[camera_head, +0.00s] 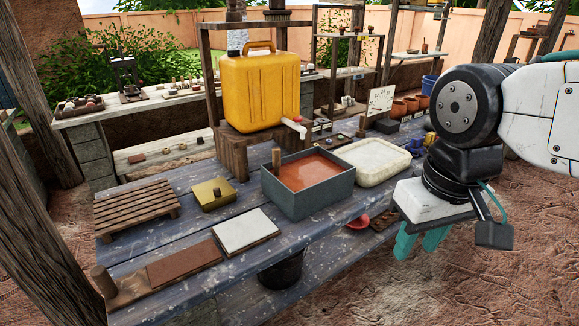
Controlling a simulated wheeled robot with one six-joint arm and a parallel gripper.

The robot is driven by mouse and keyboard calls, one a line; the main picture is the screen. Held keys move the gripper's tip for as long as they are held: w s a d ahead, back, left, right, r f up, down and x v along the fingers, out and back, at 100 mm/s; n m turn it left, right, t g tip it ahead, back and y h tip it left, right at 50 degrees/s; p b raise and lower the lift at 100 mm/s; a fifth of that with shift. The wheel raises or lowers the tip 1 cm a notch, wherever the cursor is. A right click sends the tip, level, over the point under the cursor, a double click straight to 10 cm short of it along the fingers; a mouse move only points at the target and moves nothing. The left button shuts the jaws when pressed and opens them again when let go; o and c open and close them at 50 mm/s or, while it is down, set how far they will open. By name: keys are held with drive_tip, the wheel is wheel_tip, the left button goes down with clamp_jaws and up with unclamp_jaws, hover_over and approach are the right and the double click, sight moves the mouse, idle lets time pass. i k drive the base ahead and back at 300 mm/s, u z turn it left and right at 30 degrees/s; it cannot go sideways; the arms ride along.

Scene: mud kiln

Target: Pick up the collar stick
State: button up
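I cannot tell for sure which thing is the collar stick. One candidate is a short upright wooden stick (276,158) at the back left of the grey tub (310,205); its lower end is hidden. Another upright wooden peg (104,281) stands at the left end of a flat brown board (180,266) at the table's front left. My gripper (421,243) hangs at the right, beyond the table's front edge, with its teal fingers pointing down. The fingers look apart with nothing between them. It is well away from both wooden pieces.
The worn blue table (235,268) also holds a slatted rack (137,208), a yellow box (213,194), a white tile (246,231) and a cream tray (371,165). A yellow jerrycan (262,92) with a tap stands on a wooden stand behind the tub. Open ground lies at the right.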

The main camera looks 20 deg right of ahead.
sight(276, 151)
drive_tip(key=z, duration=0.25)
drive_tip(key=i, duration=1.1)
drive_tip(key=u, duration=0.55)
